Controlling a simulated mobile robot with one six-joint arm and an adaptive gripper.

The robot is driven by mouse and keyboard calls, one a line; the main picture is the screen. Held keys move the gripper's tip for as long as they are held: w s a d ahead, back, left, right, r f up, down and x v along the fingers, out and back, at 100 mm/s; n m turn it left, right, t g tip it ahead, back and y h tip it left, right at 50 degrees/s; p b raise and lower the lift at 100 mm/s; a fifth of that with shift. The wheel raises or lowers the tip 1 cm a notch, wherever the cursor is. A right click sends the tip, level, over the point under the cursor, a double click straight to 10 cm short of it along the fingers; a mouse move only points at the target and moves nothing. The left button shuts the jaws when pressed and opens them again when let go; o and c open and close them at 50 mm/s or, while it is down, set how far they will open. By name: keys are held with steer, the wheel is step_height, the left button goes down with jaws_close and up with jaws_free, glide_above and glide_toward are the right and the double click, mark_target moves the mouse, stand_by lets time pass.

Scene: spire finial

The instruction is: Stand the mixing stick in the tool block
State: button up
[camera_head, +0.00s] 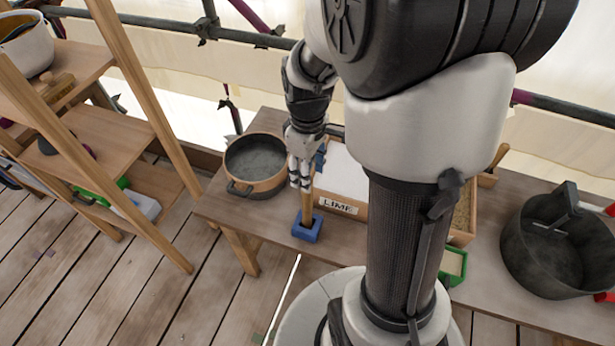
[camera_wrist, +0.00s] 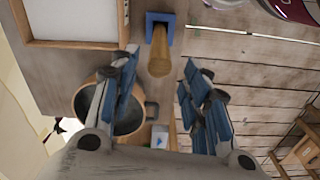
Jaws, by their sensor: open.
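The mixing stick (camera_head: 308,206) is a brown wooden rod, standing about upright with its lower end in the blue tool block (camera_head: 307,234) at the table's front edge. In the wrist view the stick (camera_wrist: 160,52) rises from the blue block (camera_wrist: 151,17). My gripper (camera_head: 301,180) is above the block, pointing down, by the stick's top. In the wrist view my gripper (camera_wrist: 159,72) is open, with the stick's near end between the blue-padded fingertips and a gap on each side. How deep the stick sits is hidden.
A round pot (camera_head: 257,166) stands left of the block. A box labelled LIME (camera_head: 340,206) stands just behind and right of it. A dark bucket (camera_head: 555,245) stands at the table's right. A wooden shelf (camera_head: 105,140) is at the left.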

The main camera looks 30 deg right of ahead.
steer(key=shift+r, duration=0.45)
steer(key=s+a+r+m+t, duration=0.4)
steer(key=s+a+r, duration=0.6)
steer(key=s+r, duration=0.3)
steer(key=shift+s+a+r+m+t, duration=0.25)
steer(key=shift+a+r+m+t, duration=0.1)
steer(key=shift+r+m, duration=0.45)
steer(key=shift+f, duration=0.1)
steer(key=shift+c, duration=0.4)
